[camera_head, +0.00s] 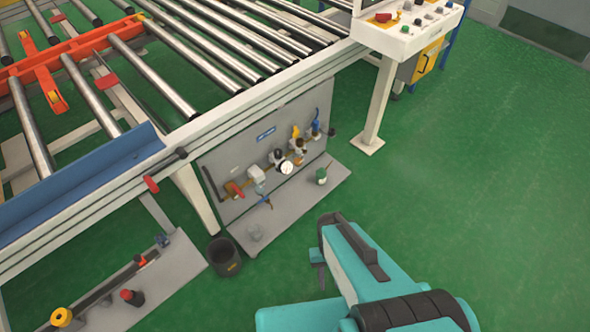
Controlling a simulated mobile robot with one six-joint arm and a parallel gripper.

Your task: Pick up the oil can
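My teal arm reaches in from the bottom right. My gripper (319,263) appears as a dark part at the arm's left end, in front of and below the shelf in the picture, apart from the container. Its fingers are mostly hidden by the arm, so its opening does not show.
The grey shelf (290,212) has a back panel (240,157) with valves and a gauge. Green floor (480,170) is clear at the right.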

